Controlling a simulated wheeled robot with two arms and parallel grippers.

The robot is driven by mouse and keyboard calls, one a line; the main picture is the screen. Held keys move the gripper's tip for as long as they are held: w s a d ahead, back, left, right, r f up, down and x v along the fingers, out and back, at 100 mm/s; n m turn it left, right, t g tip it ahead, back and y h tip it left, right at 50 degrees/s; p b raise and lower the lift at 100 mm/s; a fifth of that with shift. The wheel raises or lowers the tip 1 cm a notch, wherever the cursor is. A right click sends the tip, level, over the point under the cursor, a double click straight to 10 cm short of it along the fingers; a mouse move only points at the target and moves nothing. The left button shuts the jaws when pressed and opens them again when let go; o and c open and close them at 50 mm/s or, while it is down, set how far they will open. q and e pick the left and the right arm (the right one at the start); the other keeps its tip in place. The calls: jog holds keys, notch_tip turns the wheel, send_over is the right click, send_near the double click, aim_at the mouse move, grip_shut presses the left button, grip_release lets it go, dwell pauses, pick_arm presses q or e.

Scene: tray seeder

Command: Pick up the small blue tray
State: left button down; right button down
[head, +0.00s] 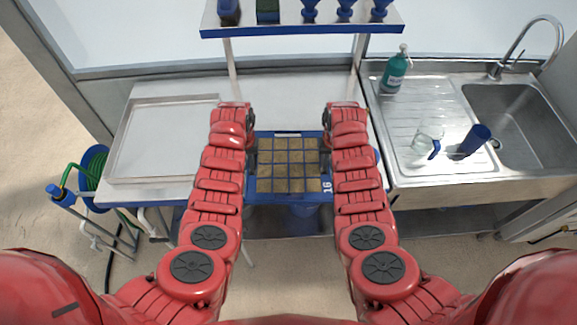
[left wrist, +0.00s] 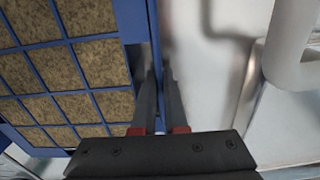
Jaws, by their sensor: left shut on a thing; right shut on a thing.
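The small blue tray (head: 290,199) is between my two arms in the head view, with brown soil filling its square cells and a "16" on its lower right corner. My left gripper (head: 249,119) is at the tray's far left side. In the left wrist view, the fingers of my left gripper (left wrist: 161,98) are shut on the blue rim of the tray (left wrist: 153,35). My right gripper (head: 327,118) is at the tray's far right side, shut on it; its fingertips are mostly hidden by the arm. I cannot tell whether the tray touches the table.
A large pale tray (head: 165,140) lies on the table to the left. A blue-edged shelf (head: 300,30) stands behind. A sink (head: 515,115) with a soap bottle (head: 396,72), a clear jug (head: 425,138) and a blue cup (head: 476,138) is on the right. A hose reel (head: 92,170) stands left.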

dwell(0.8)
